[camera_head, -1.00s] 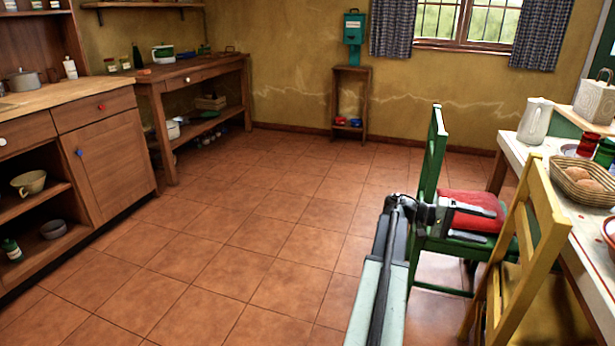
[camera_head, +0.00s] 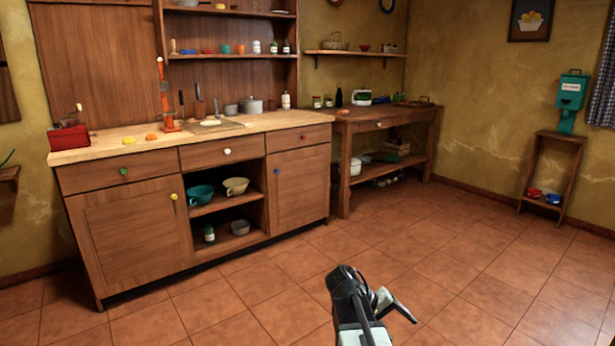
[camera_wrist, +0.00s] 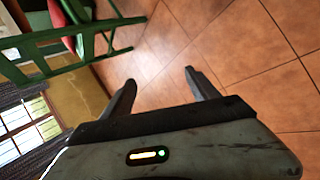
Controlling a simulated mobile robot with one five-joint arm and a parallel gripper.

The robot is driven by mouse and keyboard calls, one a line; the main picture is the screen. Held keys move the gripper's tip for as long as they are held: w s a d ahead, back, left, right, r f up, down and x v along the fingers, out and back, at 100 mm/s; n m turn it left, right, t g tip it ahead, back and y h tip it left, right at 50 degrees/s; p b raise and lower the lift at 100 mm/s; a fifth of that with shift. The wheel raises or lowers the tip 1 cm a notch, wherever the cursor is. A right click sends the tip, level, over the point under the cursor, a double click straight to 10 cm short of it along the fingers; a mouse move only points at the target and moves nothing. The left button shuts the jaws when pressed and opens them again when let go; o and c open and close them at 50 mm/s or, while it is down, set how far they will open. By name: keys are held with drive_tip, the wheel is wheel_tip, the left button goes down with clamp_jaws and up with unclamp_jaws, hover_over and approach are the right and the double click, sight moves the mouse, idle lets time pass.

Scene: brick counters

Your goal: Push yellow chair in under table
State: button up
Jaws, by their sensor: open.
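The yellow chair and the table are out of the head view now. In the wrist view I cannot make out the yellow chair. My gripper (camera_wrist: 160,78) is open there, its two dark fingers apart with only tiled floor between them. My gripper (camera_head: 392,305) also shows at the bottom of the head view, over bare floor. A green chair (camera_wrist: 75,65) shows at the upper left of the wrist view, beside the left finger, apart from it as far as I can tell.
A wooden counter (camera_head: 130,152) with drawers and shelves stands at the left of the head view. A side table (camera_head: 378,124) and a small wooden stand (camera_head: 532,180) are along the walls. The tiled floor (camera_head: 450,262) between is clear.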

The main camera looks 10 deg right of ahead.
drive_tip(key=s+a+f+n+t+y+p, duration=0.15)
drive_tip(key=a+y, duration=0.35)
drive_tip(key=a, duration=0.8)
drive_tip(key=a+f+n+t+y+p, duration=0.1)
drive_tip(key=a+f+y, duration=0.25)
drive_tip(key=a, duration=0.95)
wheel_tip(320, 180, up, 37)
drive_tip(key=p, duration=3.5)
drive_tip(key=shift+w+d+f+p, duration=0.15)
drive_tip(key=shift+d+f+p, duration=0.1)
drive_tip(key=shift+p, duration=0.1)
drive_tip(key=shift+m, duration=0.25)
